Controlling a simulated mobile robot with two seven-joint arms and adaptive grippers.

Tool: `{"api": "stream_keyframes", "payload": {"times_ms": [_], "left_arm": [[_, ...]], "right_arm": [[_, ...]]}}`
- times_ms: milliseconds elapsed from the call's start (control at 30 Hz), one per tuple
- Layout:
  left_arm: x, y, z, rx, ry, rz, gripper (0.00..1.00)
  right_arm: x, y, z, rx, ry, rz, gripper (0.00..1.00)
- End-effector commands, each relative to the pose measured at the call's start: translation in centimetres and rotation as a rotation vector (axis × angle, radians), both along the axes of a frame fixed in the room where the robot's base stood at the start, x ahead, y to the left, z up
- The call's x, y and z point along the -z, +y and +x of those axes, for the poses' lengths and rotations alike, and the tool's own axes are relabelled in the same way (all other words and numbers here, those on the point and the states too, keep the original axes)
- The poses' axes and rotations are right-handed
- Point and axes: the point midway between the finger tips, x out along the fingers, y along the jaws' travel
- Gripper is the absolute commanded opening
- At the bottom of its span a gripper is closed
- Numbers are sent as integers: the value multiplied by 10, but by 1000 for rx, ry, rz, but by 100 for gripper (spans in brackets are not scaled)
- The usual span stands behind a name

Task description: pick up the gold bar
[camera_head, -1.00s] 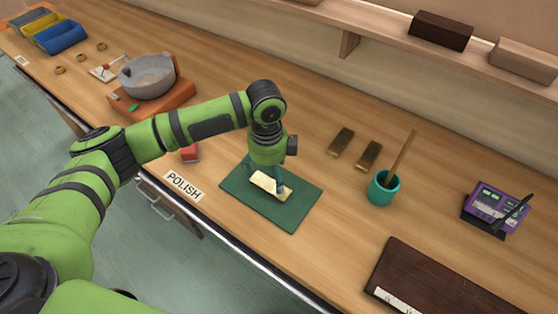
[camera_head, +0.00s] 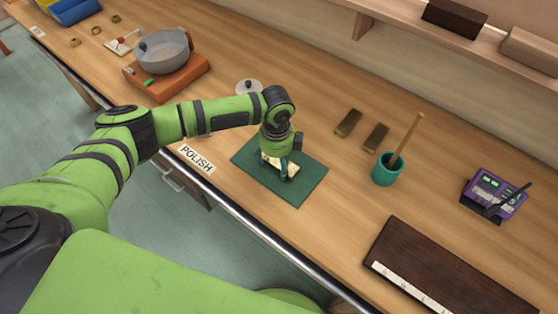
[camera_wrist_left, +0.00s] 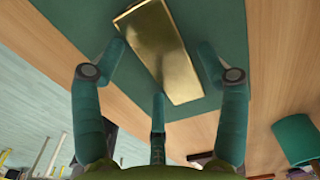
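The gold bar (camera_head: 291,170) lies on the dark green mat (camera_head: 309,183) on the workbench. My left gripper (camera_head: 286,172) is right above it and hides part of it in the head view. In the left wrist view the gold bar (camera_wrist_left: 160,55) lies slanted, shiny and rectangular. The fingers of my left gripper (camera_wrist_left: 163,68) are spread open, one on each side of the bar, with a third at its near end. Whether any finger touches the bar I cannot tell. My right gripper is not in view.
To the right stand a teal cup (camera_head: 386,171) with a stick, two dark bars (camera_head: 375,137), a purple device (camera_head: 493,194) and a dark board (camera_head: 440,270). A grey pot (camera_head: 163,52) sits on an orange base at the left. A POLISH label (camera_head: 197,159) lies by the front edge.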

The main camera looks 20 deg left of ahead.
Motion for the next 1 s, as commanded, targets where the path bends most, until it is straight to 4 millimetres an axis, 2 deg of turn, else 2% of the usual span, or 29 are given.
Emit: {"api": "stream_keyframes", "payload": {"times_ms": [33,133,300,567,767,867,1000], "left_arm": [[0,0,0,0,0,0,40],[0,0,0,0,0,0,0],[-1,0,1,0,-2,-2,0],[-5,-1,1,0,-2,-2,0],[-24,0,2,1,-7,-2,0],[-40,-1,2,1,-8,-4,0],[-55,-23,-14,8,-6,-6,0]], "right_arm": [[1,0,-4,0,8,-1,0],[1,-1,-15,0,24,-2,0],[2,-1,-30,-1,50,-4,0],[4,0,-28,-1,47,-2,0],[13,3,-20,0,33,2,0],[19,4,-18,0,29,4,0],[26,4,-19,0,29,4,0]]}}
